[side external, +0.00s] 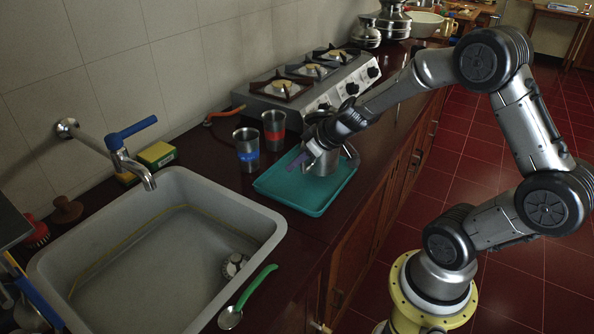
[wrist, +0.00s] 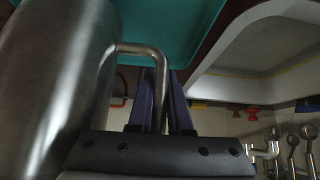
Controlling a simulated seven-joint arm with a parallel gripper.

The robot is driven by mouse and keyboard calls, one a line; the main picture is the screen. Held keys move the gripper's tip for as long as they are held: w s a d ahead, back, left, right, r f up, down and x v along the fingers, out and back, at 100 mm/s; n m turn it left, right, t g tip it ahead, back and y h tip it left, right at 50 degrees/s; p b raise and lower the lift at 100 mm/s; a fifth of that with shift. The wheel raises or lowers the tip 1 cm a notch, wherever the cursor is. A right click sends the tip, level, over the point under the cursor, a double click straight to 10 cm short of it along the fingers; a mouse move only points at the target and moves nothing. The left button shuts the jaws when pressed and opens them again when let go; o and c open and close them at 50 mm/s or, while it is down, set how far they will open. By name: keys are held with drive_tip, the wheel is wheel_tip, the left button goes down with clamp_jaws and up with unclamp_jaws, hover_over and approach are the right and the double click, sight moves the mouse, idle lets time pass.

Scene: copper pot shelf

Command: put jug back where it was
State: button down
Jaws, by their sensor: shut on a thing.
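The steel jug (side external: 326,165) is upright at the teal tray (side external: 283,207), over its far right part, partly hidden by my wrist. I cannot tell whether its base touches the tray. In the wrist view the jug's shiny body (wrist: 50,80) fills the left side, with its bent handle (wrist: 140,49) reaching to the right. My gripper (wrist: 161,82) has its two dark fingers on either side of the handle and is shut on it. In the side view my gripper (side external: 303,158) is at the jug's left side. The tray (wrist: 175,25) also shows in the wrist view.
Two steel cups, one with a blue band (side external: 247,152) and one with a red band (side external: 273,130), stand left of the tray. A gas stove (side external: 310,85) is behind. The sink (side external: 160,260) is at the left, with a green-handled spoon (side external: 250,293) at its edge.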

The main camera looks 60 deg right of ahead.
drive_tip(key=shift+f, duration=1.2)
drive_tip(key=shift+f, duration=0.2)
drive_tip(key=c, duration=0.8)
unclamp_jaws()
drive_tip(key=shift+s+f, duration=0.1)
drive_tip(key=shift+c, duration=0.2)
